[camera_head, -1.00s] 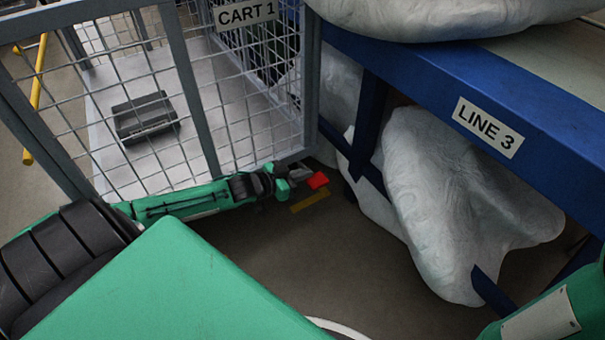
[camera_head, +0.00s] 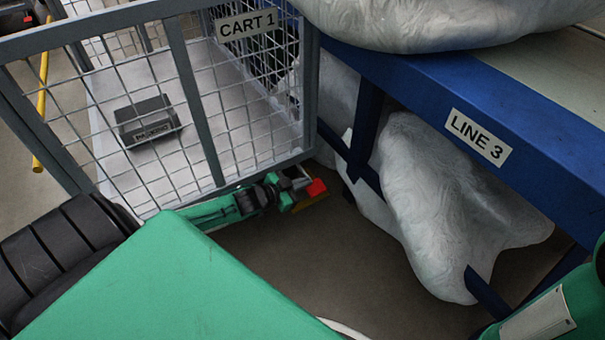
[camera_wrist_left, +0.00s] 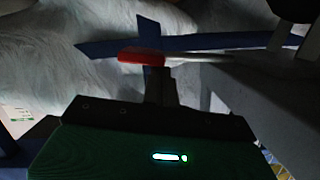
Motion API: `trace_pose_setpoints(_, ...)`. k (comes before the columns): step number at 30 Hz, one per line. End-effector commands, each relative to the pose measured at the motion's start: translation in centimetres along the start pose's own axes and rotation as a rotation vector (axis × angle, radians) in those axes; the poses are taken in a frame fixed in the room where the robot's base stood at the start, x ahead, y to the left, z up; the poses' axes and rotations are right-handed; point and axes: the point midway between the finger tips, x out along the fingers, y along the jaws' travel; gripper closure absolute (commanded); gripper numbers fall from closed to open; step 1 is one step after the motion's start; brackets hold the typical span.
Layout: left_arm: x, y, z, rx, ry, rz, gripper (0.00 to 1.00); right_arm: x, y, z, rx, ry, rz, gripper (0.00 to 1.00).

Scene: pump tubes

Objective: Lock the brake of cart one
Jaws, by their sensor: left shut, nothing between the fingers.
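Cart one (camera_head: 193,85) is a grey mesh cart with a "CART 1" sign. A red brake pedal (camera_head: 316,187) sticks out low at its near right corner, just above a yellow strip (camera_head: 311,203). My left gripper (camera_head: 300,187) is shut and empty, right at the pedal's left side in the head view. In the left wrist view the red pedal (camera_wrist_left: 140,57) lies at the tips of the shut fingers (camera_wrist_left: 157,82), on a light rod running right. The fingers look close to or touching it; contact is not clear. My right gripper is out of view.
A blue bench (camera_head: 440,95) marked "LINE 3" stands to the right of the cart. Wrapped white bundles (camera_head: 440,200) hang or lie under it, close to the pedal. A dark box (camera_head: 147,120) lies in the cart. The floor (camera_head: 340,260) before the pedal is clear.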

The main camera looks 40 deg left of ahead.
Motion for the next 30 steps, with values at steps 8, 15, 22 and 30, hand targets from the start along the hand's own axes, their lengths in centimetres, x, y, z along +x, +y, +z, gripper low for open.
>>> trace_pose_setpoints(8,0.4,0.6,1.5,0.167,-0.001,-0.043,1.0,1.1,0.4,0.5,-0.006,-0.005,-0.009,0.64)
trace_pose_setpoints(15,0.6,0.7,2.4,0.257,0.0,-0.065,1.0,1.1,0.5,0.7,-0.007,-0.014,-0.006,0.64)
trace_pose_setpoints(22,0.7,0.7,2.7,0.285,0.0,-0.071,1.0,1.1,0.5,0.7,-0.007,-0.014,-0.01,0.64)
trace_pose_setpoints(30,0.7,0.7,2.8,0.285,-0.001,-0.072,1.0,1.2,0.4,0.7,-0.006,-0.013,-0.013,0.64)
